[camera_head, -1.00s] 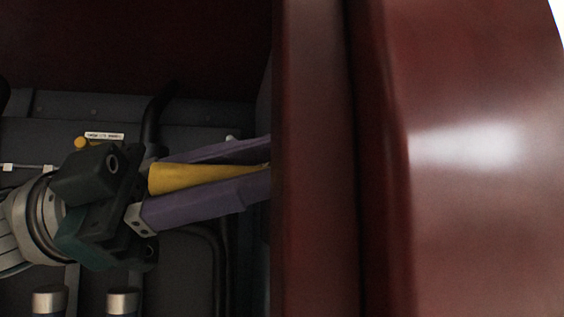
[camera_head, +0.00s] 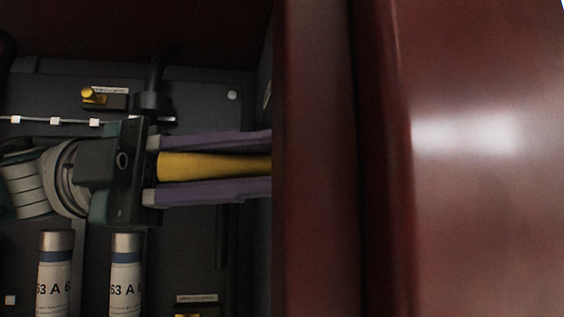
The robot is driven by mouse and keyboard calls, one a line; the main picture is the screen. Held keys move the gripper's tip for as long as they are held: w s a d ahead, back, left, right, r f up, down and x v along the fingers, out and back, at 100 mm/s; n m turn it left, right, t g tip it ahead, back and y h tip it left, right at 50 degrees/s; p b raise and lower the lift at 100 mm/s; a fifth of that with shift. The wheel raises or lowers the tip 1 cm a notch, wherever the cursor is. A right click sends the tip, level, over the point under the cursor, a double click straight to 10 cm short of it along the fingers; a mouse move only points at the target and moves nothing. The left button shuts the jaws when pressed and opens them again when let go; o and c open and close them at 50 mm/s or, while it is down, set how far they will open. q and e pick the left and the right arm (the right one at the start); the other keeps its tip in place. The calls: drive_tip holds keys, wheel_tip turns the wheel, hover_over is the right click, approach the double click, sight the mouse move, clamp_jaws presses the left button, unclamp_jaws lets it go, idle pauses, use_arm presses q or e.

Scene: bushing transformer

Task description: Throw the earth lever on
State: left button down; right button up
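My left gripper (camera_head: 268,167) comes in from the left, inside the dark cabinet. Its two purple fingers lie level, one above and one below a yellow lever handle (camera_head: 215,167). The fingertips and the handle's far end are hidden behind the dark red cabinet edge (camera_head: 315,160). Whether this handle is the earth lever cannot be read here. My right gripper is not in view.
A small yellow knob (camera_head: 90,95) with a label is on the back panel. Two labelled cylinders (camera_head: 55,270) (camera_head: 126,270) stand below my gripper. A yellow part under a label (camera_head: 197,299) shows at the bottom. The glossy red cabinet side (camera_head: 460,160) fills the right.

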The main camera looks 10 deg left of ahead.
use_arm(q)
drive_tip(key=shift+w+f, duration=0.1)
drive_tip(key=shift+f, duration=0.15)
drive_tip(key=c, duration=1.1)
unclamp_jaws()
drive_tip(key=shift+c, duration=0.2)
drive_tip(key=o, duration=0.5)
drive_tip(key=shift+r, duration=0.1)
drive_tip(key=shift+c, duration=0.2)
drive_tip(key=shift+a, duration=0.1)
drive_tip(key=a+b, duration=0.1)
drive_tip(key=a, duration=0.8)
drive_tip(key=shift+w+a+f, duration=0.25)
drive_tip(key=shift+w+a, duration=0.1)
drive_tip(key=shift+a, duration=0.05)
